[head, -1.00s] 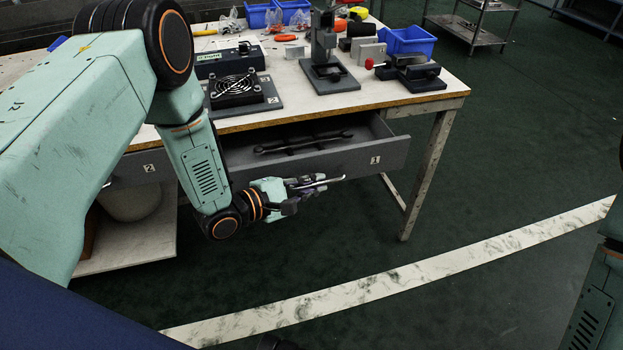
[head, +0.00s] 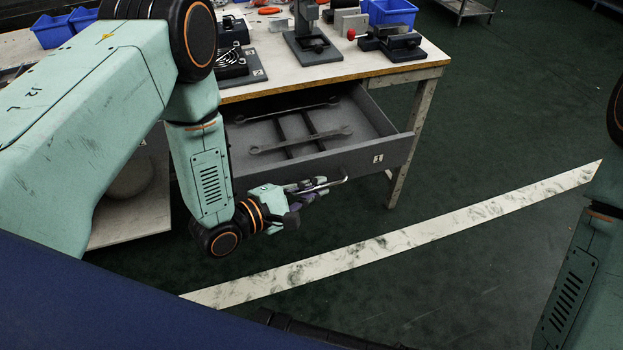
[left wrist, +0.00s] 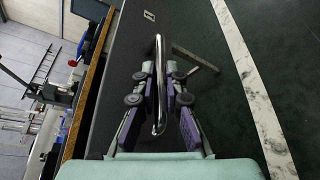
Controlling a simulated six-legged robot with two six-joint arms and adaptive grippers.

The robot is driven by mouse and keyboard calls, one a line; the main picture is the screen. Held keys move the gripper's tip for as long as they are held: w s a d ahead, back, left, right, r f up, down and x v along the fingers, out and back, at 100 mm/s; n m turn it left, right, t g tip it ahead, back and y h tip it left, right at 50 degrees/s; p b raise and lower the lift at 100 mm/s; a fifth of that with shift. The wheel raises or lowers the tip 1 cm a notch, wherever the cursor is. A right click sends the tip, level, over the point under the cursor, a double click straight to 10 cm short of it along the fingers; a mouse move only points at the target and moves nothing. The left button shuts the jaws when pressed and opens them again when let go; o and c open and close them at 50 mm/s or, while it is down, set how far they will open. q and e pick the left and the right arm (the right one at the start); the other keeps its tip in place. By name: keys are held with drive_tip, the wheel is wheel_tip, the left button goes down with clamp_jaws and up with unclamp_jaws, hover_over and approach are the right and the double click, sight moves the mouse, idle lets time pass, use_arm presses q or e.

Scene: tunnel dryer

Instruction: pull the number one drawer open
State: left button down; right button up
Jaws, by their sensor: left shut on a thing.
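The number one drawer (head: 372,166) is a dark grey drawer under the workbench, marked with a white "1" label. It stands well open, with wrenches (head: 300,140) and dividers showing inside. My left gripper (head: 308,190) is at the front of the drawer, shut on its shiny bar handle (head: 335,183). In the left wrist view the handle (left wrist: 160,85) runs between the two purple-padded fingers (left wrist: 160,105), with the drawer front (left wrist: 130,60) beside it. My right gripper is out of view; only part of my right arm shows at the right edge.
The workbench top (head: 290,75) carries a small press (head: 310,40), a vise (head: 395,45) and blue bins (head: 390,12). A table leg (head: 408,140) stands just right of the drawer. The green floor in front is clear, crossed by a white marbled stripe (head: 400,240).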

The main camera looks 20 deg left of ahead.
use_arm(q)
drive_tip(key=shift+s+d, duration=0.15)
drive_tip(key=shift+s, duration=0.05)
idle(0.3)
drive_tip(key=c, duration=1.7)
unclamp_jaws()
drive_tip(key=v, duration=1.2)
drive_tip(key=shift+w, duration=0.1)
